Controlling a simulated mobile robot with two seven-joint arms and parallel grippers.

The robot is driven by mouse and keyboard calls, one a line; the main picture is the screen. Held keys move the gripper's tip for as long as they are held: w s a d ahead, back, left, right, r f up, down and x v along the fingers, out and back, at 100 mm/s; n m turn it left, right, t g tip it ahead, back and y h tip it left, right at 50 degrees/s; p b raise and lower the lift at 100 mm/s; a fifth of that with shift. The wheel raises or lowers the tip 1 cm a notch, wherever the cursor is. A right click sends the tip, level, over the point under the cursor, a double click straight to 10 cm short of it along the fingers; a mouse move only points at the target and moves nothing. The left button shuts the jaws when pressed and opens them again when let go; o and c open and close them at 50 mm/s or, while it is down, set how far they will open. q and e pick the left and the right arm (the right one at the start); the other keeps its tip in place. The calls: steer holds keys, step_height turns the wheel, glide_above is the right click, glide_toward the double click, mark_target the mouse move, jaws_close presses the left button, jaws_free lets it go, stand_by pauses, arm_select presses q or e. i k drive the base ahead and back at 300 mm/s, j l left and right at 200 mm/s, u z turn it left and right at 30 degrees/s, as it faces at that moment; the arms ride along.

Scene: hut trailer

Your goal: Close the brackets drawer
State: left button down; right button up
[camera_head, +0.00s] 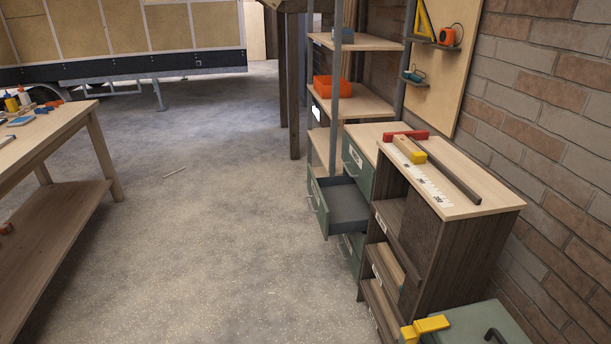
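A green drawer unit (359,158) with a wooden top stands along the right side, between the open shelving and a dark wooden cabinet. One of its drawers (347,207) is pulled out to the left, showing a dark grey inside that looks empty. The drawer's green front has a metal handle (312,203). The other visible drawer fronts, above and below it, look shut. The labels are too small to read, so I cannot confirm which one is the brackets drawer. Neither of my grippers is in view.
A dark cabinet (425,235) with a level and a ruler on top stands nearer than the drawer unit. A green case (480,325) with yellow parts is at the bottom right. A workbench (60,130) is at left. The concrete floor (215,210) between is mostly clear, with one small stick.

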mark_target(340, 206)
steer(key=i, duration=1.4)
